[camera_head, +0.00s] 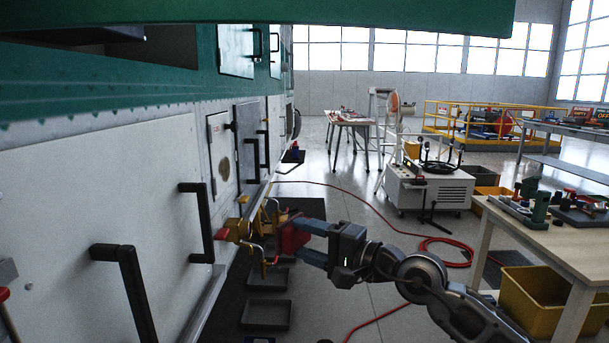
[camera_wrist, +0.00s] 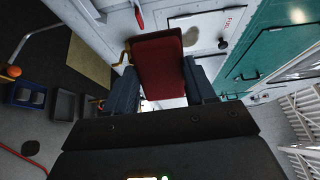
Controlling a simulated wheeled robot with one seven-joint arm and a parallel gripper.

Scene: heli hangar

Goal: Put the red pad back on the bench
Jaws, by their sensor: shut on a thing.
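The red pad (camera_head: 290,237) is between the two fingers of my gripper (camera_head: 304,240), which is shut on it. The pad is beside the brass-yellow fittings (camera_head: 262,228) on the aircraft's side; I cannot tell whether it touches them. In the wrist view the pad (camera_wrist: 160,62) shows as a dark red block between the fingertips (camera_wrist: 160,72). A bench (camera_head: 550,242) with a pale wooden top stands at the right, apart from the gripper, with green and dark tools on it.
The aircraft's side panel (camera_head: 100,200), with black handles (camera_head: 200,222), is close on the left. Dark trays (camera_head: 266,313) lie on the floor below. A yellow bin (camera_head: 535,308) is under the bench. A white cart (camera_head: 430,188) and a red hose (camera_head: 445,243) are behind the arm.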

